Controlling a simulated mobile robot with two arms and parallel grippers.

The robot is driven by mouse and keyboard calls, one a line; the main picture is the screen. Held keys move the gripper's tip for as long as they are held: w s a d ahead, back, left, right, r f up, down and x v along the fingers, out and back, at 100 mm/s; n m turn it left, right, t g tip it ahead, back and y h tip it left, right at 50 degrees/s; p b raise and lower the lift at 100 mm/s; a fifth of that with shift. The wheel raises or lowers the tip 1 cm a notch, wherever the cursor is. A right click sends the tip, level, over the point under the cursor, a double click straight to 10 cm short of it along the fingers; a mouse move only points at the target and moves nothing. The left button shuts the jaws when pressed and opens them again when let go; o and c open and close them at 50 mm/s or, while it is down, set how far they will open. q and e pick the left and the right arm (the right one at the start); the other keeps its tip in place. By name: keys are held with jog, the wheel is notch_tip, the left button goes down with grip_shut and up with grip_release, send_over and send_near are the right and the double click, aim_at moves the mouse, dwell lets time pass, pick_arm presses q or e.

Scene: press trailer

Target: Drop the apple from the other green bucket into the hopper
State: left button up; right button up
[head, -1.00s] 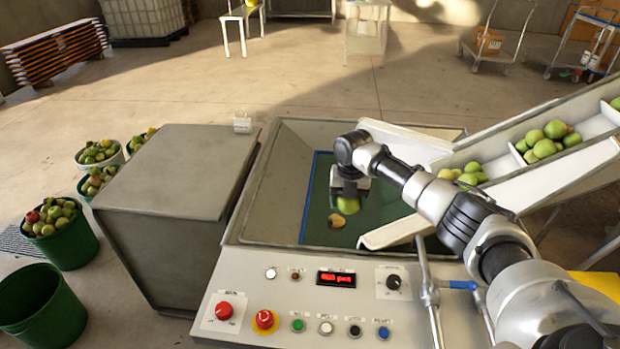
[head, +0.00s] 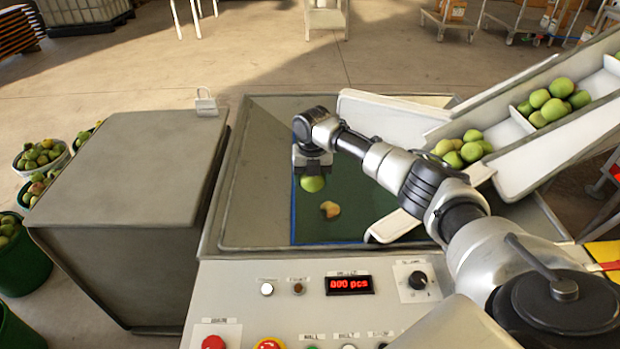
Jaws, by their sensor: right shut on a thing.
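My right gripper (head: 312,168) points down over the hopper (head: 250,190), above its green floor near the left side. It is shut on a green apple (head: 312,184), which shows below the fingers. A yellow-brown piece of fruit (head: 330,209) lies on the green floor just right of and below the held apple. Part of a green bucket (head: 22,268) with fruit in it shows at the left edge, and another green bucket (head: 15,330) is cut off at the lower left corner. My left gripper is not in view.
A conveyor (head: 560,150) with several green apples slopes into the hopper from the right. A grey cabinet (head: 140,165) stands left of the hopper. The control panel (head: 300,300) with a red display is in front. More fruit buckets (head: 42,152) stand beyond the cabinet's left side.

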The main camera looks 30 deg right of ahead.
aim_at(313, 189)
notch_tip(313, 189, down, 4)
jog(key=b, duration=0.3)
jog(key=shift+s+b, duration=0.15)
jog(key=shift+b, duration=0.15)
jog(key=shift+f+b, duration=0.5)
jog(key=shift+f, duration=0.05)
jog(key=o, duration=1.1)
jog(key=shift+c, duration=0.2)
notch_tip(313, 189, up, 11)
jog(key=shift+f, duration=0.1)
